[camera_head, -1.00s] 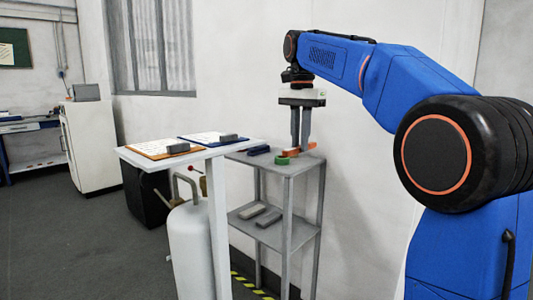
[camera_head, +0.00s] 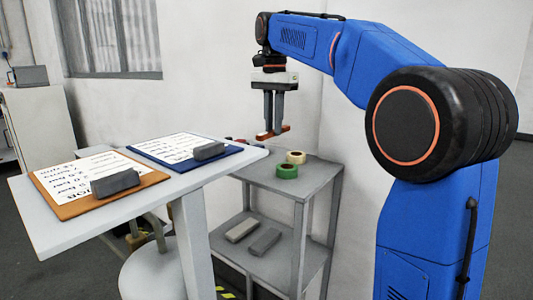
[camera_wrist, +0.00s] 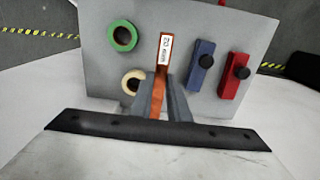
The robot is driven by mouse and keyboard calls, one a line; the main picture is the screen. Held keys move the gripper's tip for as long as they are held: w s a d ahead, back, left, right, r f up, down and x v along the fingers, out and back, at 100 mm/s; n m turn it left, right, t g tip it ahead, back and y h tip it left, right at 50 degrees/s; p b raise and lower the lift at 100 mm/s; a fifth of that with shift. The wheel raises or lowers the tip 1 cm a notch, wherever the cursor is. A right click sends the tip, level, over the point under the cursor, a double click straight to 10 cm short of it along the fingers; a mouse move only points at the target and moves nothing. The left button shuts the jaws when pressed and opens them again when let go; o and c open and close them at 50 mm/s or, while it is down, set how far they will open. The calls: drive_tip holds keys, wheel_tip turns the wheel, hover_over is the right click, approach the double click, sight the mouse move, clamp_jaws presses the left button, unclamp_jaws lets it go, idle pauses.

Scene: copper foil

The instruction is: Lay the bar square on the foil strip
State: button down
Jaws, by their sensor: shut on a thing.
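My gripper (camera_head: 272,130) is shut on an orange-brown bar (camera_head: 263,136) and holds it level, above the grey shelf stand. In the wrist view the fingers (camera_wrist: 160,108) close on the sides of the bar (camera_wrist: 166,40), which sticks out beyond them and carries a white printed label. The near part of the bar shows between the fingers. I cannot make out a foil strip in either view.
A green tape roll (camera_head: 286,171) and a cream roll (camera_head: 296,157) lie on the stand's top (camera_head: 315,172). Blue (camera_wrist: 201,68) and red (camera_wrist: 233,75) blocks with black knobs lie there too. A white table (camera_head: 50,235) holds brown (camera_head: 70,212) and blue (camera_head: 221,160) clipboards.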

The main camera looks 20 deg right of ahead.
sight(273, 162)
drive_tip(key=shift+f, duration=4.15)
drive_tip(key=shift+f, duration=0.1)
drive_tip(key=c, duration=1.7)
unclamp_jaws()
